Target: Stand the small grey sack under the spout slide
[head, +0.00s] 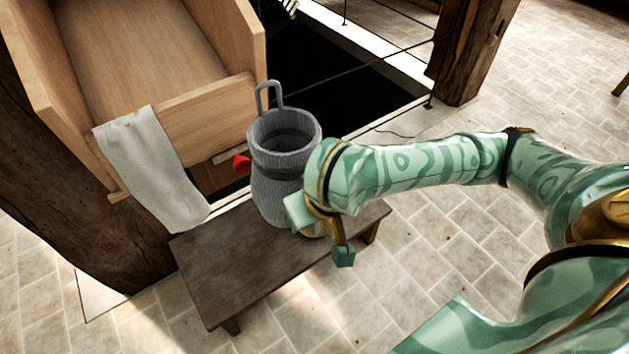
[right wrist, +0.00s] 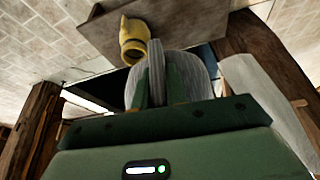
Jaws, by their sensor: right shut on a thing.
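The small grey sack (head: 275,185) is ribbed and upright, with an open round mouth and a loop standing at its rim. It is over the bench (head: 215,265); I cannot tell whether its base touches. My right gripper (head: 300,210) is at its right side. In the right wrist view, the green fingers (right wrist: 156,88) are shut on a grey ribbed strip of the sack (right wrist: 190,72). The wooden spout slide (head: 145,50) is at upper left, its lower end left of the sack's mouth. My left gripper is not in view.
A white cloth (head: 150,160) hangs over the slide's lower end, left of the sack. A red knob (head: 241,163) is beside the sack. A dark floor opening (head: 350,85) with thin rails lies behind. A yellow open-ended thing (right wrist: 133,40) shows near the bench. Timber posts (head: 470,50) stand around.

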